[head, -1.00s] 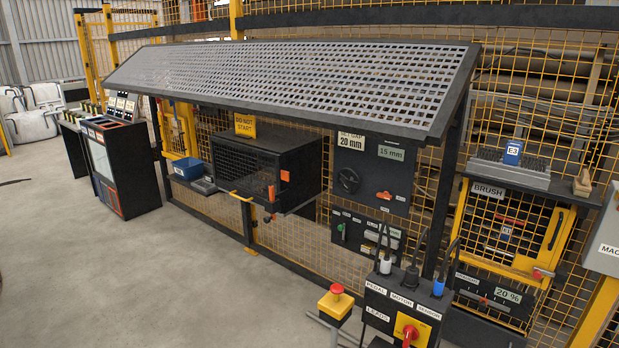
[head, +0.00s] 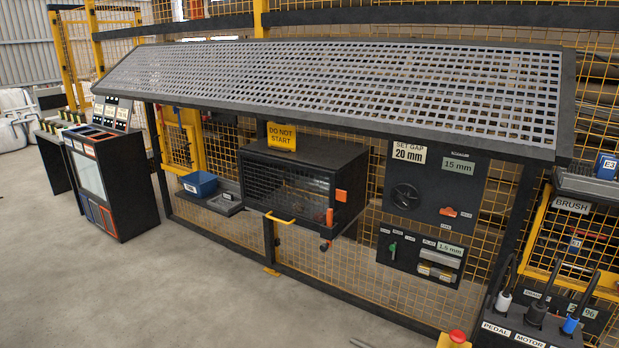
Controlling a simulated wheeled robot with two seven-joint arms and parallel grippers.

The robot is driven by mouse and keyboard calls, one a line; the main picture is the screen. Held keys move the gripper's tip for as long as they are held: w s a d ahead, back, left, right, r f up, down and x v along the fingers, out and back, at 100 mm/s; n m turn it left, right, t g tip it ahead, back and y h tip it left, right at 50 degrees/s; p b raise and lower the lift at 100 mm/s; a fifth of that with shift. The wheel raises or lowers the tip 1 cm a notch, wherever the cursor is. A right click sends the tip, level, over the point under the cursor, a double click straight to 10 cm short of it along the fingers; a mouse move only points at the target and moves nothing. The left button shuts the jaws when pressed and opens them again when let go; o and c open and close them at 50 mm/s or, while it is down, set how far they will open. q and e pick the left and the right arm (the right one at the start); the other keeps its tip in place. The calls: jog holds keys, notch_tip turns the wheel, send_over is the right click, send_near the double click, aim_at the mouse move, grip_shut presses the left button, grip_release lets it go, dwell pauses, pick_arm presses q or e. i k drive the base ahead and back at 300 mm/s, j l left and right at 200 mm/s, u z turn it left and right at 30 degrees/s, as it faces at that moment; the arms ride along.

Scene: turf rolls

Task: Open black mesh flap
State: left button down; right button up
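The black mesh flap (head: 285,184) is the front of a black box-shaped housing (head: 305,157) under the sloping perforated canopy. It looks closed. A yellow handle (head: 279,218) sticks out at its lower left edge. An orange latch-like part (head: 329,217) sits at its lower right, with an orange block (head: 341,196) on the housing's side. A yellow "DO NOT START" sign (head: 282,136) stands on top of the housing. Neither of my grippers shows in the head view.
The grey perforated canopy (head: 330,85) overhangs the housing. A blue bin (head: 200,184) sits to its left, and a "SET GAP 20 mm" panel (head: 430,185) to its right. A lead stand (head: 515,330) and red button (head: 457,336) are at lower right. Concrete floor (head: 200,290) is open in front.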

aim_at(289, 218)
jog(key=i+j, duration=0.2)
jog(key=j, duration=0.15)
jog(key=i+j, duration=0.2)
jog(key=j, duration=0.15)
jog(key=i+j, duration=0.2)
jog(key=j, duration=0.15)
jog(key=i+j+z, duration=0.1)
jog(key=i, duration=0.45)
jog(key=i+j+z, duration=0.1)
jog(key=i+j, duration=0.3)
jog(key=i, duration=0.15)
jog(key=i+j+z, duration=0.1)
jog(key=i+j, duration=0.2)
jog(key=i, duration=0.25)
jog(key=i+j+z, duration=0.1)
jog(key=i+j, duration=0.25)
jog(key=i, duration=0.2)
